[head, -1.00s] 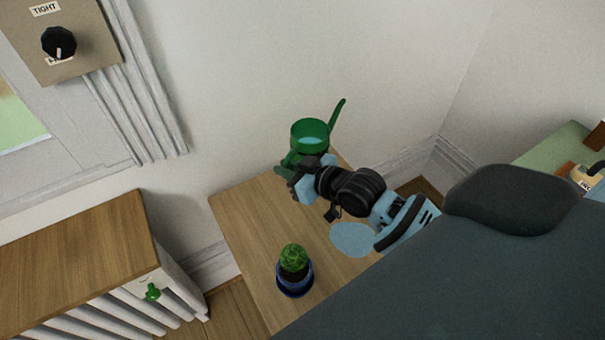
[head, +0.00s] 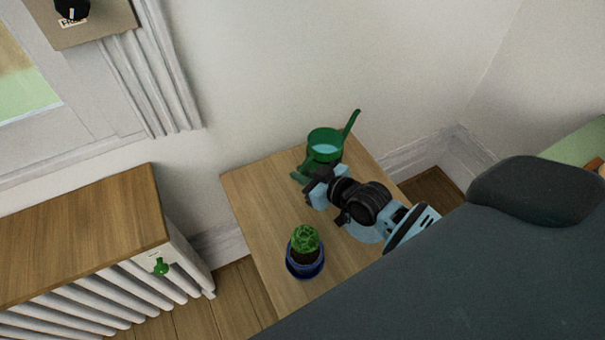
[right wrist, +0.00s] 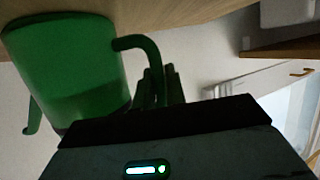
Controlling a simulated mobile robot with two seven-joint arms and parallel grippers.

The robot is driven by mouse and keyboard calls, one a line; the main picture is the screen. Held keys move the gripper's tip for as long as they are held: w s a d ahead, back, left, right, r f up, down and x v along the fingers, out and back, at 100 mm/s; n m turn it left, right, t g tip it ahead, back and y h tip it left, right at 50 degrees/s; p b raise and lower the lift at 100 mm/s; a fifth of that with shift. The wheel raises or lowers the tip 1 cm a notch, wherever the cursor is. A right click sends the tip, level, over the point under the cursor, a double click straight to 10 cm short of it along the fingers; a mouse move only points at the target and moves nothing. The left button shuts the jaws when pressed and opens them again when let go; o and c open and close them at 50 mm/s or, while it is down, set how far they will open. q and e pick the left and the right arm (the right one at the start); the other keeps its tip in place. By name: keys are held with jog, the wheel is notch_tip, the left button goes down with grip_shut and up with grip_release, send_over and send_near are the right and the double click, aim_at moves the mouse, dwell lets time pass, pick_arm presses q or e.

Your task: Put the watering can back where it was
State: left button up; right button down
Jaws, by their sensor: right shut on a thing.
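The green watering can (head: 324,146), with water showing inside, is upright at the far end of the small wooden side table (head: 262,200). Its spout points to the upper right. My right gripper (head: 311,182) is shut on its handle, on the side facing me. In the right wrist view the can (right wrist: 70,65) fills the left, and its curved handle (right wrist: 140,43) runs to the fingers (right wrist: 160,88). The can's base is hidden in the head view, so I cannot tell whether it touches the table. My left gripper is out of view.
A cactus in a blue pot (head: 305,262) stands on the table near my right forearm. A wood-topped radiator (head: 90,235) with a green valve (head: 160,266) is at left. The wall is close behind the table. The table's left part is bare.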

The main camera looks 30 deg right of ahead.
jog(key=shift+w, duration=0.1)
jog(key=c, duration=1.5)
grip_release()
jog(key=shift+f, duration=0.1)
jog(key=shift+o, duration=0.2)
jog(key=shift+r, duration=0.25)
jog(key=p+v, duration=0.1)
jog(key=v, duration=1.1)
jog(key=shift+f, duration=0.1)
